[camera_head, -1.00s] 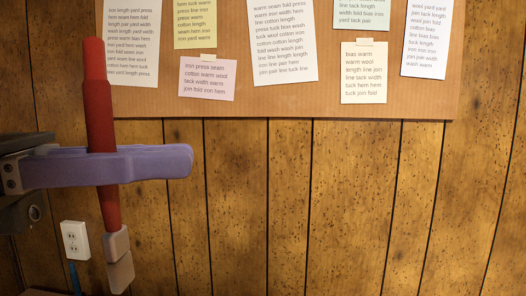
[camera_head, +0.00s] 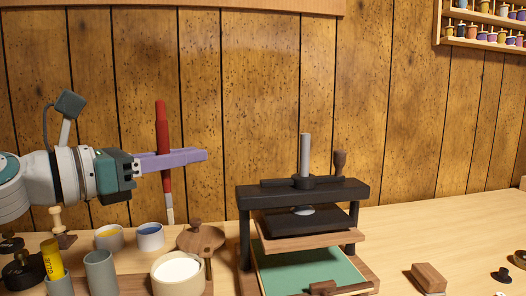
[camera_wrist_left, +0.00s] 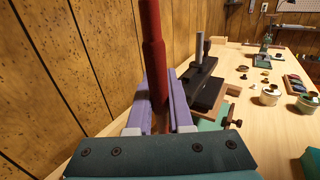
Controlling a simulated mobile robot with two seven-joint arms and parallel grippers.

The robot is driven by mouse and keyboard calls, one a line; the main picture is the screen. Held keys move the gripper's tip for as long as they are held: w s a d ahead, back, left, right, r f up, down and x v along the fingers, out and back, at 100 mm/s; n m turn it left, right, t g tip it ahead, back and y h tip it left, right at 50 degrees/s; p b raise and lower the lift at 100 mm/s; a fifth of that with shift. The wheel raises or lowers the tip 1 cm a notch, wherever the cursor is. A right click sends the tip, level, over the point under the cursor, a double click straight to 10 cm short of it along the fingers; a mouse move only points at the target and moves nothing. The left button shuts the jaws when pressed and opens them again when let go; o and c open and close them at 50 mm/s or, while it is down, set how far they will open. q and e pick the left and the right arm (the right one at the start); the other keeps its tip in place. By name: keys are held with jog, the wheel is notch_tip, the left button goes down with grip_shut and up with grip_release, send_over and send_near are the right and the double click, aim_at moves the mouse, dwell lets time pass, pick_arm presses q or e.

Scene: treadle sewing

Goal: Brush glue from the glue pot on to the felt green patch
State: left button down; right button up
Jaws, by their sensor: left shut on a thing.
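My left gripper (camera_head: 186,158) is shut on a brush (camera_head: 162,120) with a red handle and pale tip, held upright in the purple fingers. The brush tip is above the table, behind the cream glue pot (camera_head: 180,290) and slightly to its left, apart from it. The pot is open and holds white glue. A flat green sheet, which looks like the felt green patch (camera_head: 325,268), lies under the dark press, to the right of the pot. In the left wrist view the brush handle (camera_wrist_left: 153,55) stands between the fingers. My right gripper is not in view.
The black press (camera_head: 300,195) stands right of the brush. A round wooden lid (camera_head: 212,240), cups and a yellow glue stick (camera_head: 51,258) crowd the left side. A wooden block (camera_head: 429,278) lies at right. The table behind it is mostly clear.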

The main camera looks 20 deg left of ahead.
pick_arm(q)
notch_tip(320, 180, down, 9)
jog(key=w+b, duration=0.1)
jog(key=b, duration=0.5)
jog(key=shift+a+r+y+b, duration=0.2)
jog(key=shift+a+y+b, duration=0.1)
jog(key=shift+a+b, duration=0.1)
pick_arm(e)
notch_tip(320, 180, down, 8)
pick_arm(q)
jog(key=shift+w+f+b, duration=0.1)
jog(key=shift+f+b, duration=0.35)
jog(key=shift+f, duration=0.15)
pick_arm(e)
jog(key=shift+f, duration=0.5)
pick_arm(q)
jog(key=shift+r, duration=0.1)
notch_tip(320, 180, up, 7)
jog(key=p, duration=0.6)
jog(key=shift+p, duration=0.3)
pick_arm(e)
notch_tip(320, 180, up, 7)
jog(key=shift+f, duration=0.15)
